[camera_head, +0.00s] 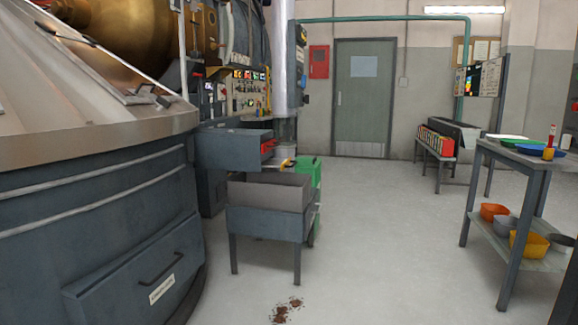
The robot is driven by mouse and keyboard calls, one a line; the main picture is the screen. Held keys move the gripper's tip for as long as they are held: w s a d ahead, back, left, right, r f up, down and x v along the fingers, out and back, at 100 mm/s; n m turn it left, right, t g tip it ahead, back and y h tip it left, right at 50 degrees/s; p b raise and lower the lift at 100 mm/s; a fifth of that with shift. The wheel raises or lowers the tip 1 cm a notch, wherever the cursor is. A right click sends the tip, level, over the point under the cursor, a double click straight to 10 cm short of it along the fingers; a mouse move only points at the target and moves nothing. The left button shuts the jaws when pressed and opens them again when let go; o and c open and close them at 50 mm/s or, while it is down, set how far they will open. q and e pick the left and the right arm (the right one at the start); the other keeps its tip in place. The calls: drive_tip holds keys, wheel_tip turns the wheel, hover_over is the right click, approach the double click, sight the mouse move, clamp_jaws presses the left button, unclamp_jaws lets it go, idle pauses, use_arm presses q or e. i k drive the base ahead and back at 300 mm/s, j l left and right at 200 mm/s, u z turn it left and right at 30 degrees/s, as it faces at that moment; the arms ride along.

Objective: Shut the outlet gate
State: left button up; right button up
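Neither of my grippers shows in the head view. A grey box-shaped outlet (232,150) juts out from the machine left of centre, with a small red part (268,147) on its right end. A yellow and black piece (288,163) sits just below and right of it. I cannot tell for sure which part is the outlet gate, or whether it is open or shut. An open grey bin (265,193) stands on a dark stand (264,224) below the outlet. A green container (312,172) is beside the bin, partly hidden.
A large round dark machine (110,220) with a handled front panel fills the left side. Brown crumbs (286,311) lie on the floor in front of the stand. A grey table (520,153) with bowls stands at the right. The middle floor is clear.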

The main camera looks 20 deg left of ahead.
sight(276, 163)
drive_tip(key=i+l, duration=0.1)
drive_tip(key=i, duration=0.95)
